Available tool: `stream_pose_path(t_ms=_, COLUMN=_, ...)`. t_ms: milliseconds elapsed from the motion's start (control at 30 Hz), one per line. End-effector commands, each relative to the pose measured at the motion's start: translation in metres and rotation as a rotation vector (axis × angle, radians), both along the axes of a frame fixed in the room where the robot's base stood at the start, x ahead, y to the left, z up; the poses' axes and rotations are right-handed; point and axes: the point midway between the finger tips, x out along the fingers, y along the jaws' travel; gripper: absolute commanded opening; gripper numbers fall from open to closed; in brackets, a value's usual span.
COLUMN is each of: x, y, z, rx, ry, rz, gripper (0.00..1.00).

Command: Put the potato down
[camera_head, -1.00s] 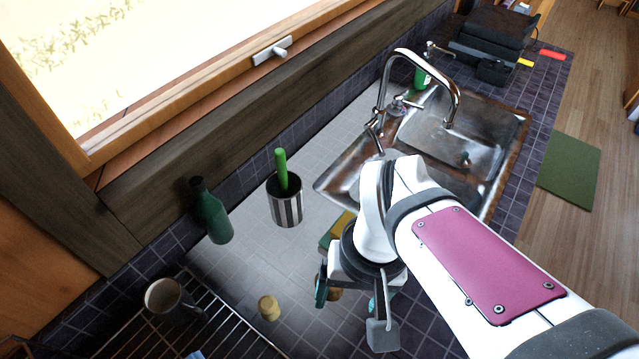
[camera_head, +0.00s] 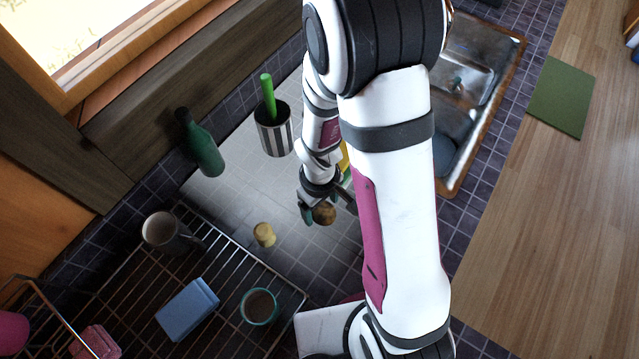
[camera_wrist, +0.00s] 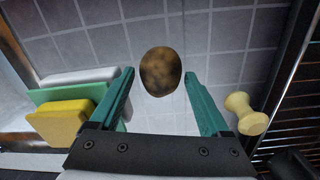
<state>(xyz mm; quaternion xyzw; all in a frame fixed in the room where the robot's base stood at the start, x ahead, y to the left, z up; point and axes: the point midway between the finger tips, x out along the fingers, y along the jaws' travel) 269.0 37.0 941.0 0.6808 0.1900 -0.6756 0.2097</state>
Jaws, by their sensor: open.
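The potato (camera_head: 324,213) is brown and mottled, and sits on the tiled counter beside my gripper. In the wrist view the potato (camera_wrist: 161,71) lies between and just beyond the tips of my two teal fingers. My gripper (camera_wrist: 160,84) is open, with a visible gap between each finger and the potato. In the head view my gripper (camera_head: 328,208) is low over the counter, partly hidden by my own arm.
A yellow spool-shaped piece (camera_head: 264,234) stands left of the potato. A yellow sponge (camera_wrist: 58,122) and green block (camera_wrist: 75,92) lie on the other side. A striped holder (camera_head: 274,130), green bottle (camera_head: 203,147) and wire rack (camera_head: 215,262) are nearby. The sink (camera_head: 470,90) is partly hidden.

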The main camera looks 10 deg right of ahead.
Motion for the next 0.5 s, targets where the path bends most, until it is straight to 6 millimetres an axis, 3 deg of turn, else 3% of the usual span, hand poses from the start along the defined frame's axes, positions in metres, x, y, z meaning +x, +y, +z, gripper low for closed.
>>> stream_pose_path(t_ms=267, x=0.0003, y=-0.0001, z=-0.0085, rx=0.001, ry=-0.001, rz=-0.001, gripper=0.80)
stream_pose_path(t_ms=500, x=0.0004, y=0.0000, z=-0.0082, rx=0.001, ry=-0.001, rz=-0.001, gripper=0.39)
